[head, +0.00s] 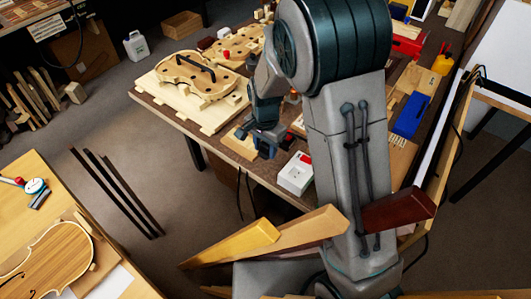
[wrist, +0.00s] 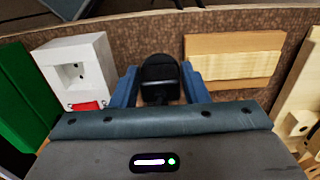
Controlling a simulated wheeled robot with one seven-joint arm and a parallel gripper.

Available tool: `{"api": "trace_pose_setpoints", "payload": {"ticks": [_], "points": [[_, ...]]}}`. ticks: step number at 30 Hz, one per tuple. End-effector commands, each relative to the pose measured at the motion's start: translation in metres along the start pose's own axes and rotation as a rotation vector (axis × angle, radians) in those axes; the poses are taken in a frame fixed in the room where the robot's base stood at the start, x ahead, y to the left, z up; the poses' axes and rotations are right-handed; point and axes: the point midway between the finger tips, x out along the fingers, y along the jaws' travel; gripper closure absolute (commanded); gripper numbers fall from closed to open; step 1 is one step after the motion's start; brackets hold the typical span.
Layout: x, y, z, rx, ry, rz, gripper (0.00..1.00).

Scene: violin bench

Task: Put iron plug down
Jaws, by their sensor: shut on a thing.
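The iron plug (wrist: 159,72) is a dark, rounded black piece between the two blue fingers of my gripper (wrist: 160,88) in the wrist view. My gripper is shut on it. In the head view my gripper (head: 265,142) is low over the front edge of the bench, and the plug cannot be made out there. A white socket box (wrist: 76,66) with a recessed socket and a red switch lies left of the plug in the wrist view. The same box (head: 296,174) is right of my gripper in the head view. Whether the plug touches the bench is unclear.
A pale wooden block (wrist: 235,54) lies right of the plug in the wrist view, and a green object (wrist: 24,95) is left of the box. The brown bench top (wrist: 140,38) shows bare around the plug. A violin body (head: 193,76) rests further along the bench.

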Motion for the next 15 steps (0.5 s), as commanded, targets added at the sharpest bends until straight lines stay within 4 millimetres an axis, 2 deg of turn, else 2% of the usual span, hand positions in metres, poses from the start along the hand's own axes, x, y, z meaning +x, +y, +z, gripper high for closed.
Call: {"api": "trace_pose_setpoints", "payload": {"ticks": [6, 15], "points": [[0.031, 0.001, 0.0, 0.001, -0.002, 0.003, 0.83], [0.035, 0.001, 0.0, 0.0, 0.0, 0.001, 0.83]]}}
